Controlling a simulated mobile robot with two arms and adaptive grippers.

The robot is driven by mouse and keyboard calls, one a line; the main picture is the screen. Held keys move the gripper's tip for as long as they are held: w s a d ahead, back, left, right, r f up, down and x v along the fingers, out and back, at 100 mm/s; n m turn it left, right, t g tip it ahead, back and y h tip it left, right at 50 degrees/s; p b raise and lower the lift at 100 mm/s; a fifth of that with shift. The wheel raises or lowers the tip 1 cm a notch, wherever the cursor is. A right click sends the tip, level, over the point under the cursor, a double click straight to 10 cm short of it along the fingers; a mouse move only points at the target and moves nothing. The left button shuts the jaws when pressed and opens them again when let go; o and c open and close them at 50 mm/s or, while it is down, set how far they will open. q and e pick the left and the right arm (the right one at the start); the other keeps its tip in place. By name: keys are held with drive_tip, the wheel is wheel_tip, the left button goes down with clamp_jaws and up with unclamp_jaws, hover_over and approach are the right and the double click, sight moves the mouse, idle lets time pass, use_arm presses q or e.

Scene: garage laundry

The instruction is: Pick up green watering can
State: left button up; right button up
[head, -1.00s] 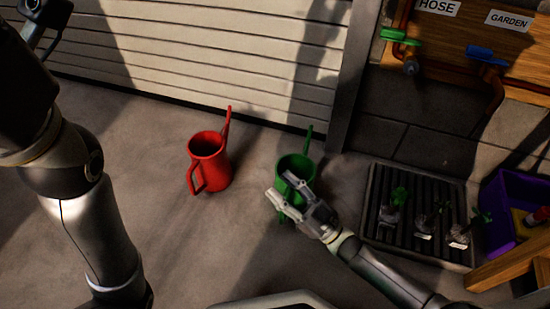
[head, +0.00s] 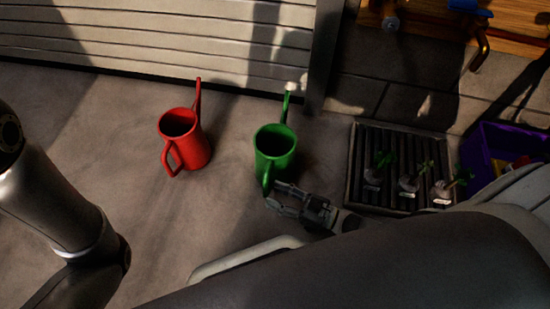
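The green watering can (head: 276,143) stands upright on the concrete floor, its spout up at the back and its handle toward me. My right gripper (head: 272,194) is low at the can's near side, by the lower end of the handle. Its two fingers look spread, with a gap between them facing the handle. I cannot tell whether a finger touches the handle. My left arm shows at the left edge, but its gripper is not in view.
A red watering can (head: 186,140) stands to the left of the green one. A dark slatted tray (head: 356,160) with several small potted plants lies to the right, with a purple crate (head: 488,150) beyond it. A light shutter door (head: 150,45) closes off the back.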

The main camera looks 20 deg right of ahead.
sight(265, 192)
drive_tip(key=b+x, duration=0.1)
drive_tip(key=x, duration=0.3)
drive_tip(key=shift+a+b, duration=0.15)
drive_tip(key=shift+b, duration=0.25)
clamp_jaws()
drive_tip(key=shift+r, duration=0.1)
